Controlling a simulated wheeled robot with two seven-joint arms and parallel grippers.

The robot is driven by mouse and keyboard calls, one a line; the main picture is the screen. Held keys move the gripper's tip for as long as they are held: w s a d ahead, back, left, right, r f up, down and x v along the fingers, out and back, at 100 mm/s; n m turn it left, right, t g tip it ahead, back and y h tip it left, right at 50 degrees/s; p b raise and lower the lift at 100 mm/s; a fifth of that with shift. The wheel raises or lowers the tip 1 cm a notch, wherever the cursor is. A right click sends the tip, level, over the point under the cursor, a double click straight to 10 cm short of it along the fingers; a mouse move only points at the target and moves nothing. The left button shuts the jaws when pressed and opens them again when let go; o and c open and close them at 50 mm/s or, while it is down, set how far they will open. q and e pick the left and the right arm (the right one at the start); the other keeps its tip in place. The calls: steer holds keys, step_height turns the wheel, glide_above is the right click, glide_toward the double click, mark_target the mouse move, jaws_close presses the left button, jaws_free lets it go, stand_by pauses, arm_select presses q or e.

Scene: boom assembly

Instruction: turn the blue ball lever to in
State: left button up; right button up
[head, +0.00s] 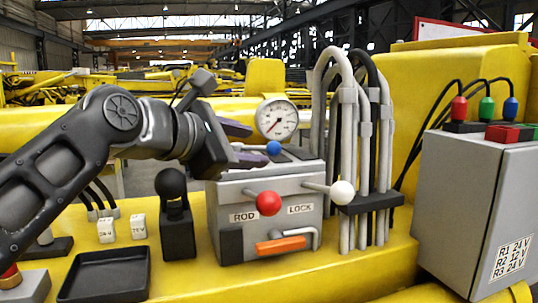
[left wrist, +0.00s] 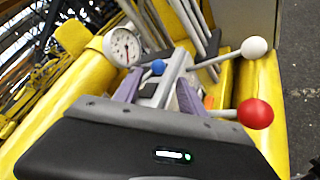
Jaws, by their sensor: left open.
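The blue ball lever (head: 274,148) stands at the top of a grey valve box (head: 225,196). Its blue ball also shows in the left wrist view (left wrist: 158,67), beyond and between my fingers. My left gripper (head: 250,144) is open, with its purple-grey fingers at the left of the blue ball; the left wrist view shows the two fingers apart (left wrist: 157,92). I cannot tell whether a finger touches the ball. The lever's shaft is mostly hidden in the head view. My right gripper is not in view.
A red ball lever (head: 268,203) and a white ball lever (head: 342,191) stick out of the box front, above an orange handle (head: 280,244). A pressure gauge (head: 277,120) stands behind. Grey hoses (head: 345,150) rise at the right. A black tray (head: 104,275) lies at front left.

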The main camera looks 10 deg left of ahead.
mark_target(271, 148)
arm_select(q)
steer(key=x, duration=0.1)
steer(key=p+x, duration=0.1)
steer(key=x, duration=0.3)
steer(key=shift+w+d+r, duration=0.1)
steer(key=shift+w+r, duration=0.05)
steer(key=shift+r, duration=0.05)
steer(key=shift+w+d+f+p, duration=0.2)
steer(key=shift+w+f+p, duration=0.15)
steer(key=shift+w, duration=0.2)
steer(key=shift+c, duration=0.3)
jaws_close()
stand_by(0.4)
